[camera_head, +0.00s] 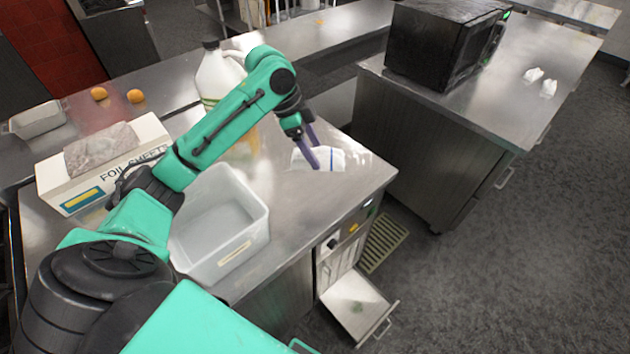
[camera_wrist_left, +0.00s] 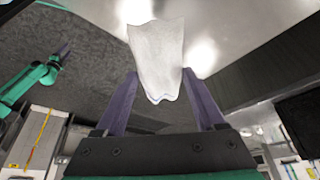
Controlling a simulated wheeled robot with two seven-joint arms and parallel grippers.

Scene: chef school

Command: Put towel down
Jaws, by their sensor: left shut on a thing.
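A white towel with a blue stripe (camera_head: 330,160) is at the right part of the steel counter (camera_head: 290,215) in the head view. My left gripper (camera_head: 313,158) reaches over the counter and is shut on the towel. In the left wrist view the towel (camera_wrist_left: 158,62) sits between the two purple fingers of my left gripper (camera_wrist_left: 160,85). It appears close to the counter top, but I cannot tell whether it touches. A green arm with a purple gripper tip (camera_wrist_left: 62,52), mine on the right, shows at the left of the wrist view; its opening is unclear.
A clear plastic bin (camera_head: 220,225) stands left of the towel. A white jug (camera_head: 215,75) is behind my arm, and a foil sheet box (camera_head: 75,185) is at left. A microwave (camera_head: 445,40) is on another counter. A drawer (camera_head: 357,305) stands open below.

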